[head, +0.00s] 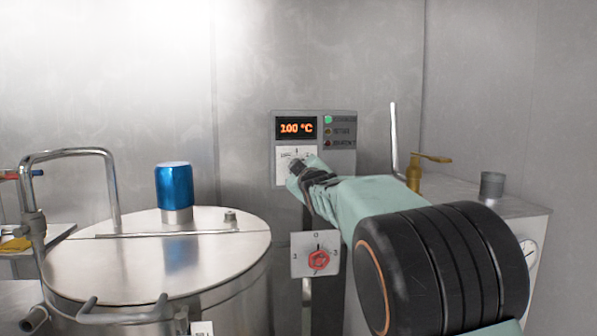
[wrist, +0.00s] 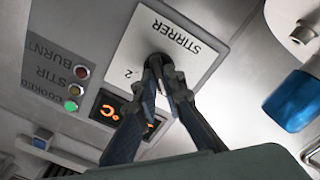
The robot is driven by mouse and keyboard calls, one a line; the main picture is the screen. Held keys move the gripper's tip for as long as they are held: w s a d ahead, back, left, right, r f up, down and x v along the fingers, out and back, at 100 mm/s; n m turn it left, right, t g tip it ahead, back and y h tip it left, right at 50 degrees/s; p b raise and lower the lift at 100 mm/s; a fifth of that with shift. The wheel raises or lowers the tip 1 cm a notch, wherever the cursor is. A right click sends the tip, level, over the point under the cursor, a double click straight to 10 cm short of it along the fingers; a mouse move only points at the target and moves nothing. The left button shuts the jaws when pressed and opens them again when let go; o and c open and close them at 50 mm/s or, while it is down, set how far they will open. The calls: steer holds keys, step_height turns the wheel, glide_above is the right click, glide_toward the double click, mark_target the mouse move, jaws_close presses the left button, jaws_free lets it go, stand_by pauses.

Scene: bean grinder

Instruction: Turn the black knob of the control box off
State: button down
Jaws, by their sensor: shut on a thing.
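The control box (head: 342,165) is on the back wall in the head view, with a lit display (head: 296,128) reading 100 °C. Its white panel (head: 282,153) shows behind my gripper (head: 298,168). In the wrist view this panel (wrist: 185,35) is marked STIRRER, with a digit 2 visible. The black knob (wrist: 157,60) is at the fingertips of my gripper (wrist: 160,68), which is shut on it. The fingers hide most of the knob, so its pointer direction cannot be told. The top green light (head: 328,119) is lit; it also shows in the wrist view (wrist: 71,106).
A separate red knob (head: 318,260) sits on a white plate below the box. A steel vat (head: 170,250) with a blue-capped motor (head: 174,187) stands at left. A brass tap (head: 415,175) and a metal cabinet (head: 500,200) are at right.

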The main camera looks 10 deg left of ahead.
stand_by(0.3)
steer(key=c, duration=2)
jaws_free()
steer(key=v, duration=1.2)
